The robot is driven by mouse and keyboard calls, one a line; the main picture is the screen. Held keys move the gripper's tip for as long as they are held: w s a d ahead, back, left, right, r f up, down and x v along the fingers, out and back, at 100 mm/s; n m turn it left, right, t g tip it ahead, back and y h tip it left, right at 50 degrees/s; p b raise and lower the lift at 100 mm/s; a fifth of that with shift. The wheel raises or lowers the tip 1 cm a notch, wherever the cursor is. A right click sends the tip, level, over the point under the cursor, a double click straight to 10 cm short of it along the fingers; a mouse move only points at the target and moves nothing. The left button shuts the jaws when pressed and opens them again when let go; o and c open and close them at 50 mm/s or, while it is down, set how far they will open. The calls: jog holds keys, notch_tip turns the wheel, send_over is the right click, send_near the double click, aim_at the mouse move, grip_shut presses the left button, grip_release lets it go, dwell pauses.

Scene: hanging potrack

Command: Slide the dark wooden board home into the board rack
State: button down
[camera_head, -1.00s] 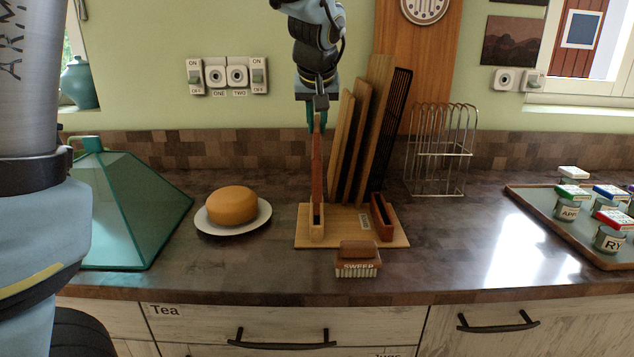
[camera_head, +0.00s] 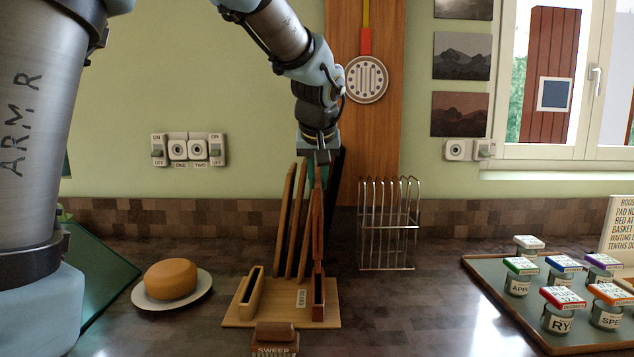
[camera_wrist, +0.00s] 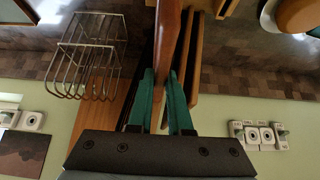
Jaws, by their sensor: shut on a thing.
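The dark wooden board (camera_head: 317,228) is reddish brown and stands nearly upright in the head view. My gripper (camera_head: 318,172) is shut on its top end, with a green finger on each side; the wrist view shows the board (camera_wrist: 167,40) between the fingers (camera_wrist: 160,88). The board rack (camera_head: 250,316) has a light wood base with a light slotted block (camera_head: 250,294) at left and a reddish slotted block (camera_head: 318,300) at right. The board's lower end lines up with the reddish block. I cannot tell whether it is inside the slot or behind it.
Several light boards (camera_head: 285,220) lean just left of the held board, and a black slatted piece (camera_head: 337,200) is behind it. A wire rack (camera_head: 388,225) stands right. A brush (camera_head: 275,338) sits in front, a cheese (camera_head: 171,279) on a plate left, a jar tray (camera_head: 480,268) right.

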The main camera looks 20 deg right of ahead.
aim_at(318, 187)
dwell(0.3)
jog(key=shift+f+b, duration=2.6)
jog(key=shift+f, duration=0.3)
jog(key=shift+f+b, duration=2.55)
jog(key=shift+f, duration=0.05)
jog(key=c, duration=0.8)
grip_release()
jog(key=shift+o, duration=0.2)
jog(key=shift+r, duration=0.1)
jog(key=b+v, duration=0.1)
jog(key=v, duration=0.9)
jog(key=shift+s+a+r+b, duration=0.15)
jog(key=shift+s+r+b, duration=0.1)
jog(key=shift+r+b, duration=0.05)
